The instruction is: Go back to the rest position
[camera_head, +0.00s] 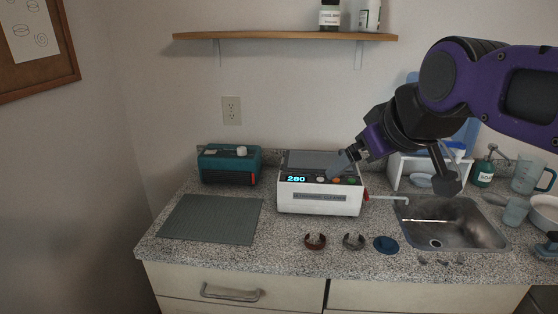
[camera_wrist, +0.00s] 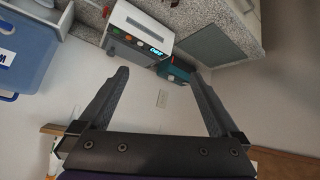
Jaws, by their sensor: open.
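My purple and black arm comes in from the right in the head view. My gripper (camera_head: 392,172) is held in the air above the counter, in front of the right part of the white device. Its two dark fingers are spread wide with nothing between them. In the wrist view my gripper (camera_wrist: 158,76) is also open and empty, with the wall and an outlet beyond it. The white device (camera_head: 318,202) has a lit display reading 280, and one finger covers part of its top. It also shows in the wrist view (camera_wrist: 132,35).
A teal device (camera_head: 228,165) and a grey mat (camera_head: 210,218) are at left on the counter. Two small curved pieces and a blue disc (camera_head: 385,244) lie in front. A sink (camera_head: 450,232), a soap bottle (camera_head: 483,172) and a jug are at right. A shelf (camera_head: 285,36) hangs above.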

